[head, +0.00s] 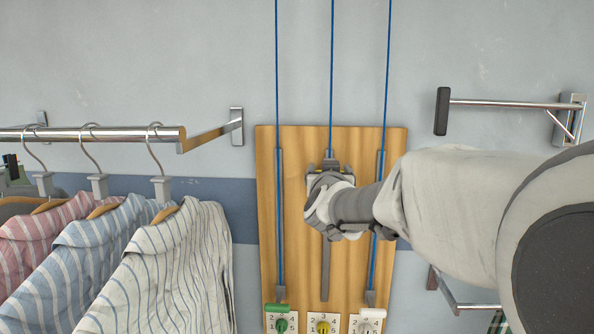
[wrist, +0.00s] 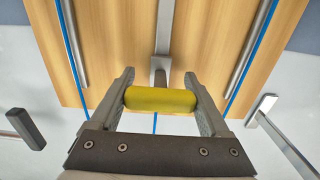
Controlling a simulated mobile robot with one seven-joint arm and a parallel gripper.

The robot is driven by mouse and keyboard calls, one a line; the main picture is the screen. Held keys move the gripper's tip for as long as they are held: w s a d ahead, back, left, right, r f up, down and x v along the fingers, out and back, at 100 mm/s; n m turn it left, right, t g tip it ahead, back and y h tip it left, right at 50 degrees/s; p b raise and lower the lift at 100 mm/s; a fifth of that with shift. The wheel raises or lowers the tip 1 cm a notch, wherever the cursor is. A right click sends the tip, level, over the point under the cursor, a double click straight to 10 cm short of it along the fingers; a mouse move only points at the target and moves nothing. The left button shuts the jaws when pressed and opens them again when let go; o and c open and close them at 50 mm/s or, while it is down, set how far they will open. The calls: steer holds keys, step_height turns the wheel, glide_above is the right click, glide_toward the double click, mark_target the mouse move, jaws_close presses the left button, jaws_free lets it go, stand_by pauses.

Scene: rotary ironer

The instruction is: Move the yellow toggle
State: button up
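The yellow toggle (wrist: 160,99) is a short yellow cylinder on a grey stem, lying crosswise in the wrist view. My gripper (wrist: 162,98) has one finger at each end of it, and both fingers appear to touch it. In the head view my gripper (head: 329,172) is at the upper end of the middle slot (head: 326,270) on the wooden board (head: 267,200); it hides most of the toggle there. A blue cord (head: 331,80) runs straight up from it. A yellow dial (head: 323,326) with numbers around it sits below this slot.
The green toggle (head: 277,308) and the white toggle (head: 372,312) sit at the bottoms of the side slots. Striped shirts (head: 170,270) hang from a rail (head: 90,134) at left. A metal wall bracket (head: 500,104) sticks out at right.

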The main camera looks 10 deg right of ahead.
steer(key=shift+o, duration=1.1)
steer(key=shift+r, duration=0.45)
steer(key=shift+o, duration=0.3)
steer(key=shift+f, duration=0.15)
steer(key=shift+s, duration=0.1)
steer(key=shift+s+a+f, duration=0.1)
steer(key=shift+s, duration=0.2)
steer(key=s+a+b, duration=0.1)
steer(key=s+a, duration=0.2)
steer(key=s, duration=1.3)
steer(key=shift+s, duration=0.15)
steer(key=shift+a, duration=0.1)
